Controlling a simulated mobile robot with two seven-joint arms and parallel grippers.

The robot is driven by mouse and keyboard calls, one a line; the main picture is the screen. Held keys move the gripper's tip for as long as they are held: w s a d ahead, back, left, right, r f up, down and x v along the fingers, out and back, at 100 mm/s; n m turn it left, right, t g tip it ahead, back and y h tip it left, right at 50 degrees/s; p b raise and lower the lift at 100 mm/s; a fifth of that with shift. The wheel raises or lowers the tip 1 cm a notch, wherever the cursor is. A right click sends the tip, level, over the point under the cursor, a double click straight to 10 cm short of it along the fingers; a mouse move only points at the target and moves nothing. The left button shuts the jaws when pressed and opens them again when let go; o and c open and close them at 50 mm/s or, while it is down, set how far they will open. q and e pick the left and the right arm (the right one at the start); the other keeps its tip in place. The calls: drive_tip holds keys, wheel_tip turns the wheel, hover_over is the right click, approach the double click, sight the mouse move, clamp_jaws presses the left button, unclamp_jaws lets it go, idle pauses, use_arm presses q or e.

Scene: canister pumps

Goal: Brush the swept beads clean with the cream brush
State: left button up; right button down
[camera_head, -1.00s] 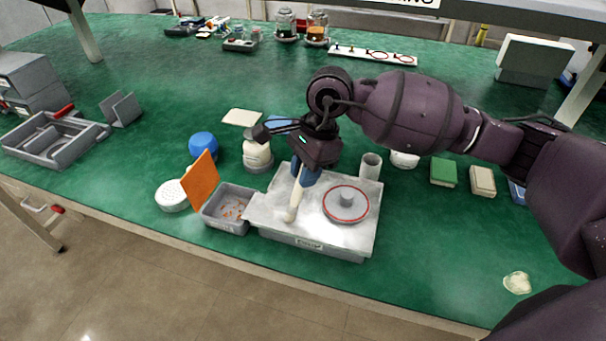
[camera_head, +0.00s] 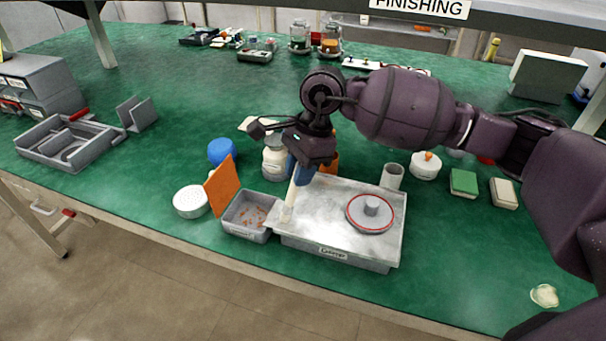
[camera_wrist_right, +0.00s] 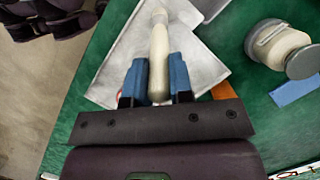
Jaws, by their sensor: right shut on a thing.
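My right gripper (camera_head: 301,172) is shut on the cream brush (camera_head: 290,200), which points down at the left part of a pale metal tray (camera_head: 330,225). The brush tip is at or just above the tray, close to its left lip; contact is unclear. In the right wrist view, the blue fingers (camera_wrist_right: 157,80) hold the brush (camera_wrist_right: 158,45) between them. A grey bin (camera_head: 232,229) adjoins the tray's left lip. Small orange bits (camera_head: 252,214), seemingly beads, lie in it. A red-rimmed grey disc with a knob (camera_head: 370,212) sits on the tray's right part. My left gripper is out of view.
An orange panel (camera_head: 222,186) leans up beside the bin. A white perforated round pot (camera_head: 190,202), blue lid (camera_head: 221,151) and cream jar (camera_head: 275,160) stand close on the left. A grey cup (camera_head: 392,177) stands behind the tray.

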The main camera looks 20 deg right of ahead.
drive_tip(key=r, duration=0.3)
drive_tip(key=shift+w+a+p, duration=0.25)
drive_tip(key=shift+w+p, duration=0.05)
drive_tip(key=shift+s+d+r, duration=0.15)
drive_tip(key=shift+r, duration=0.2)
drive_tip(key=shift+s+d+r, duration=0.15)
drive_tip(key=shift+r, duration=0.2)
wheel_tip(320, 180, up, 3)
drive_tip(key=shift+r+p, duration=0.1)
drive_tip(key=shift+p, duration=0.8)
drive_tip(key=shift+d+r, duration=0.1)
drive_tip(key=shift+r, duration=0.15)
drive_tip(key=shift+s+d, duration=0.1)
drive_tip(key=shift+s, duration=0.05)
drive_tip(key=shift+f, duration=0.1)
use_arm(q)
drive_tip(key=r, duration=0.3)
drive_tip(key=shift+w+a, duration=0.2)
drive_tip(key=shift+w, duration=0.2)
